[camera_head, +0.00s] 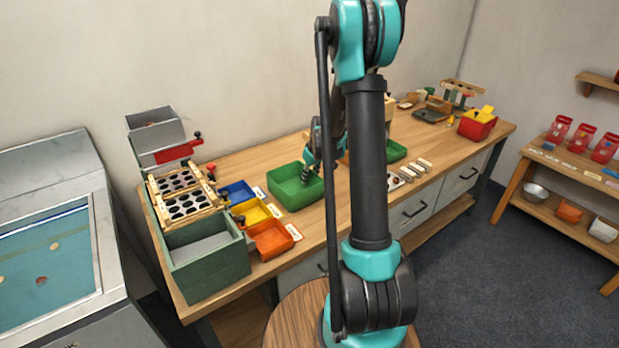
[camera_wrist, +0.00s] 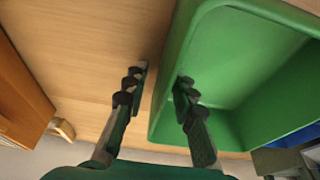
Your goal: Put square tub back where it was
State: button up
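The green square tub (camera_head: 290,206) stands on the wooden bench in the head view, beside the blue and yellow bins. It looks empty. In the wrist view the tub (camera_wrist: 235,62) fills the right side. My gripper (camera_head: 309,177) is at the tub's right side in the head view. In the wrist view my gripper (camera_wrist: 162,82) straddles one tub wall, with one finger outside and one inside. The fingers are apart, with a gap visible beside the wall. The tub appears to rest on the bench.
A blue bin (camera_head: 236,191), yellow bin (camera_head: 251,213) and orange bin (camera_head: 270,239) stand left of the tub. Another green tub (camera_head: 395,151) is partly hidden behind my arm. A red bin (camera_head: 477,127) stands far right. Bare bench (camera_head: 318,215) lies in front of the tub.

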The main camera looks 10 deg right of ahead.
jog(key=v, duration=1.2)
jog(key=s+a+f+m, duration=0.2)
jog(key=s, duration=1.2)
jog(key=s+a+f+m+t+h, duration=0.1)
jog(key=s+f+m, duration=0.1)
jog(key=s, duration=1.2)
jog(key=shift+s+a+f+m, duration=0.3)
jog(key=shift+a+f, duration=0.05)
jog(key=shift+f, duration=0.05)
jog(key=shift+o, duration=0.5)
